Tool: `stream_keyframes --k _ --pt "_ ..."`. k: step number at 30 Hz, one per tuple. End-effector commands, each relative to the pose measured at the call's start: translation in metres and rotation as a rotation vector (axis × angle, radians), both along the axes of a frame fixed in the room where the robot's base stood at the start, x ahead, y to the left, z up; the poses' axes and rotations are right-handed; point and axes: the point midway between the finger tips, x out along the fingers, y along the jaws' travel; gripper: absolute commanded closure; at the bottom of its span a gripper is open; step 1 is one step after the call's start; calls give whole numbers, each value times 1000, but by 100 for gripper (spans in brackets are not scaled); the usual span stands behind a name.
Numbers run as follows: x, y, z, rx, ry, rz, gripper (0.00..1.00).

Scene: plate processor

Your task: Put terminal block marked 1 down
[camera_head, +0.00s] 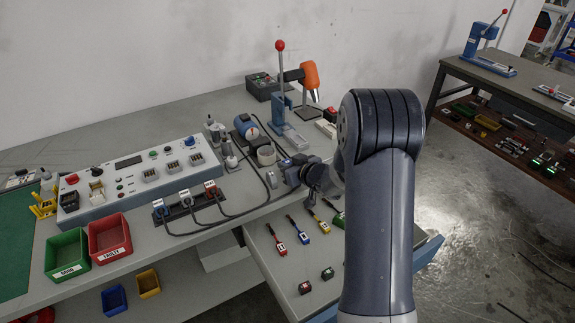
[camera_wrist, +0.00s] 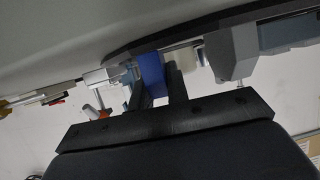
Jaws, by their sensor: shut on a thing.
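My gripper (camera_head: 289,166) is above the front right part of the workbench, close to the open drawer, partly hidden behind my own arm. In the wrist view my gripper (camera_wrist: 154,72) is shut on a small blue block (camera_wrist: 151,68), which shows between its two dark fingers. I take the block to be the terminal block; no number can be read on it. Whether it touches anything beneath cannot be told.
The open drawer (camera_head: 270,262) holds several coloured tools and two small dark blocks (camera_head: 305,288). A control box (camera_head: 135,180), a red bin (camera_head: 109,238), a green bin (camera_head: 68,255) and a blue lever press (camera_head: 280,105) stand on the bench.

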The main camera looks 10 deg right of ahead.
Motion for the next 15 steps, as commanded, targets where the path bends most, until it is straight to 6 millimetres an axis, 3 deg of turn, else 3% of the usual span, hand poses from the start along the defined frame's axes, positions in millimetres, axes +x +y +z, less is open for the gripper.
stream_keyframes --k 6,7,15 --pt "0 0 -6 0 0 0 100" --pt "0 0 -4 0 0 0 82" --pt "0 0 -4 0 0 0 62"
